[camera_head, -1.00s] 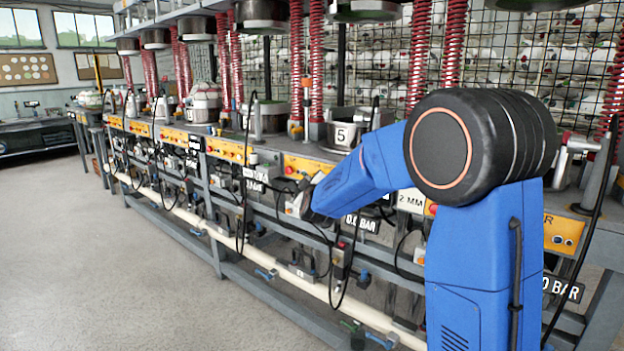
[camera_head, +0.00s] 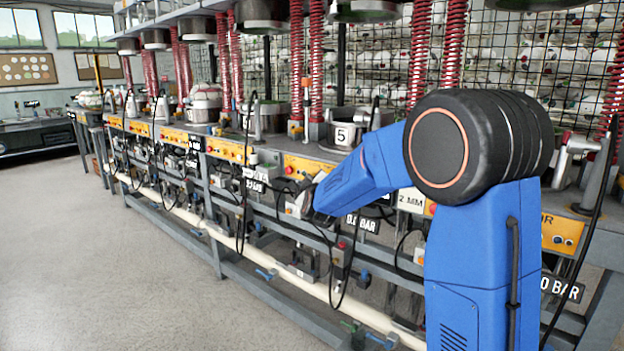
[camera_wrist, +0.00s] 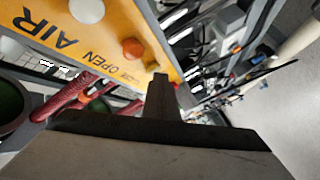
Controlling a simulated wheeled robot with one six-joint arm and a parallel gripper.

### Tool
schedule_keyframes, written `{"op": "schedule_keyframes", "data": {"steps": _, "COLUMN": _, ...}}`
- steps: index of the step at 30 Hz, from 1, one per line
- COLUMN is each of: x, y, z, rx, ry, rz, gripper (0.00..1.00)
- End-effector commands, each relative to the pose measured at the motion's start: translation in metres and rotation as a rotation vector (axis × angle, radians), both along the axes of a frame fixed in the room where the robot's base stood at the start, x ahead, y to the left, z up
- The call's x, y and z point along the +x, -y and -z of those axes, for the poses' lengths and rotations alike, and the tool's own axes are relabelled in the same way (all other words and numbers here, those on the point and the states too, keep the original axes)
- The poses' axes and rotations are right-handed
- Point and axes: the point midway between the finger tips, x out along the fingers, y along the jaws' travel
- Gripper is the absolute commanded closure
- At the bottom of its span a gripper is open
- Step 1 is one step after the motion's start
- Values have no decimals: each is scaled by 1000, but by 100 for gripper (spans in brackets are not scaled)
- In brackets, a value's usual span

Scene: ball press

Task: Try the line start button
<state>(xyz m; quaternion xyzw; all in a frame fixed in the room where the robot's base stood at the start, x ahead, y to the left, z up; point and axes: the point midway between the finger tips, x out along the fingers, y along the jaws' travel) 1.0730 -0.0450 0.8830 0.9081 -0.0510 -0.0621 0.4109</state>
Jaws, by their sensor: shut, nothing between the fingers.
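My gripper (camera_wrist: 160,78) is shut and empty in the wrist view, its tip in front of the edge of a yellow panel (camera_wrist: 70,30) lettered AIR and OPEN. An orange round button (camera_wrist: 133,48) and a smaller yellowish button (camera_wrist: 152,66) lie just beyond the tip. I cannot tell whether the tip touches the yellowish one. No label reading line start is legible. In the head view my gripper (camera_head: 300,205) is small and partly hidden beside my blue arm, below the yellow panel (camera_head: 310,164) of the station marked 5.
A grey control box (camera_head: 342,258) with a red button hangs below on cables. Dark hoses loop along the bench front, above a cream pipe (camera_head: 290,282). Red springs and metal pots line the bench. Open floor (camera_head: 110,270) lies at left.

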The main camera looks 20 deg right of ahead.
Motion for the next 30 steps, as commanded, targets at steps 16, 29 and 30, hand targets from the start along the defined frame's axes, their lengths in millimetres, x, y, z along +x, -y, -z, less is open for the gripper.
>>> {"op": "schedule_keyframes", "data": {"steps": 16, "x": -8, "y": -11, "z": 0, "rx": 0, "ry": 0, "rz": 0, "gripper": 100}}
{"op": "schedule_keyframes", "data": {"steps": 29, "x": -11, "y": -14, "z": 0, "rx": 0, "ry": 0, "rz": 0, "gripper": 100}}
{"op": "schedule_keyframes", "data": {"steps": 30, "x": -11, "y": -15, "z": 0, "rx": 0, "ry": 0, "rz": 0, "gripper": 100}}
